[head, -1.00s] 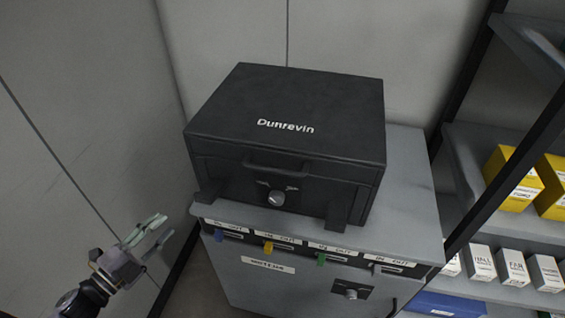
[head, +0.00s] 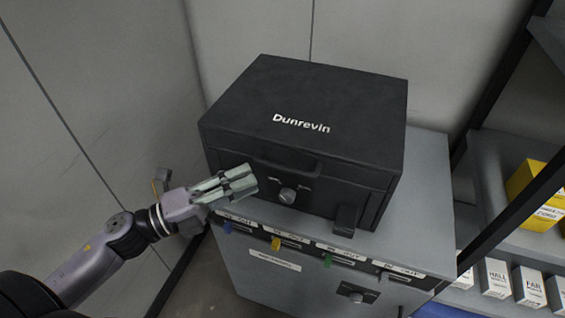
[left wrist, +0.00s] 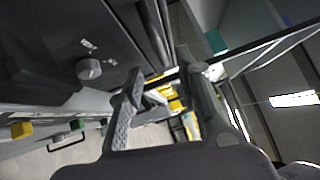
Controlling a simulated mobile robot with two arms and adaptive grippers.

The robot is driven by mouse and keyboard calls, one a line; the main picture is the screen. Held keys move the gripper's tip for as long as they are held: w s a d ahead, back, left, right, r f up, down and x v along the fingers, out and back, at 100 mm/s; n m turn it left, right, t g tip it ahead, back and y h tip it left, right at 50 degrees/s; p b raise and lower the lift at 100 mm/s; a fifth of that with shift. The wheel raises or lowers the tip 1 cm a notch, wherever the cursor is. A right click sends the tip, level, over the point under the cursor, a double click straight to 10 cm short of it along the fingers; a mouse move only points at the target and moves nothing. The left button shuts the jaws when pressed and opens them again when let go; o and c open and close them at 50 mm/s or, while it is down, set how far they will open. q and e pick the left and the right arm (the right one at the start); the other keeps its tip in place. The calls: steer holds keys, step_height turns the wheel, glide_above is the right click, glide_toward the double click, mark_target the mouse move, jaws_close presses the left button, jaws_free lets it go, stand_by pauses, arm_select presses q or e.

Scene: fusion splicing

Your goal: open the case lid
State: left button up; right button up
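The black case (head: 300,110), lettered "Dunrevin" on top, sits on a grey cabinet with its lid down. The knob also shows in the left wrist view (left wrist: 88,68). My left gripper (head: 248,181) is in front of the case's left front part, left of the knob, and hides the case's left foot. In the left wrist view its two fingers (left wrist: 165,73) are apart with nothing between them. I cannot tell whether it touches the case. My right gripper is not in view.
The grey cabinet (head: 420,215) has labelled slots with coloured tabs along its front and a lock below. A shelf rack at the right holds yellow boxes (head: 540,195) and white boxes (head: 528,285). Walls stand close behind and left.

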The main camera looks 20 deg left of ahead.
mark_target(282, 165)
arm_select(q)
steer(key=shift+p+x, duration=1.2)
steer(key=shift+x, duration=3.1)
steer(key=shift+c, duration=0.6)
jaws_close()
